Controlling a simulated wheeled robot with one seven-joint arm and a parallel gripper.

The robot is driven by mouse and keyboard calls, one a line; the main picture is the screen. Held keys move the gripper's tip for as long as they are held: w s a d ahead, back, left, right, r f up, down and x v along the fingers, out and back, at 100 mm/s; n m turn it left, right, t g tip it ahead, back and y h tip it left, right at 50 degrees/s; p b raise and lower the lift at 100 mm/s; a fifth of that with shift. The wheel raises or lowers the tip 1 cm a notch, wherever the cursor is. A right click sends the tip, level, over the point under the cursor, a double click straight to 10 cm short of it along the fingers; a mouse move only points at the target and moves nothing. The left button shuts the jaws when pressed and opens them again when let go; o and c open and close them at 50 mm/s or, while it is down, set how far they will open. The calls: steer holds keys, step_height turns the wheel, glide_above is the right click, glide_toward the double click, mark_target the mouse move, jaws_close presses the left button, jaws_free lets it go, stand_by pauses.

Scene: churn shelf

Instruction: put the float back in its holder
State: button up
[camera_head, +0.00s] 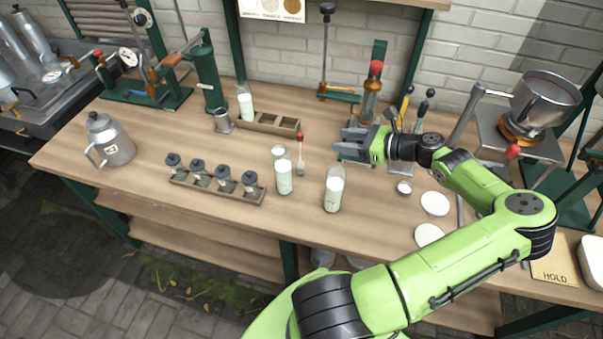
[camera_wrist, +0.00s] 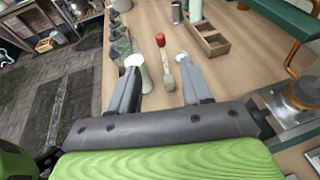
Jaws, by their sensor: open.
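A small red-topped rod with a pale lower end (camera_head: 300,155), which looks like the float, is on the table behind the milk bottles. In the wrist view this float (camera_wrist: 161,42) shows ahead of my gripper, in the gap between the fingers, apart from them. My gripper (camera_head: 352,143) is open and empty above the table, to the right of the float; its two fingers (camera_wrist: 158,85) also show in the wrist view. A wooden rack with square compartments (camera_head: 270,123) stands behind the float, a milk bottle in its left end. I cannot tell which thing is the float's holder.
Two milk bottles (camera_head: 284,177) (camera_head: 333,190) stand in front of the float. A rack of dark-capped jars (camera_head: 215,185) is at front left. A red-topped amber tube (camera_head: 371,90) stands behind my gripper. White discs (camera_head: 434,203) lie to the right.

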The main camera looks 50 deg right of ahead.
steer(key=b+x, duration=0.1)
steer(key=x, duration=1.5)
steer(key=shift+w, duration=0.15)
steer(key=shift+c, duration=0.3)
steer(key=c, duration=0.7)
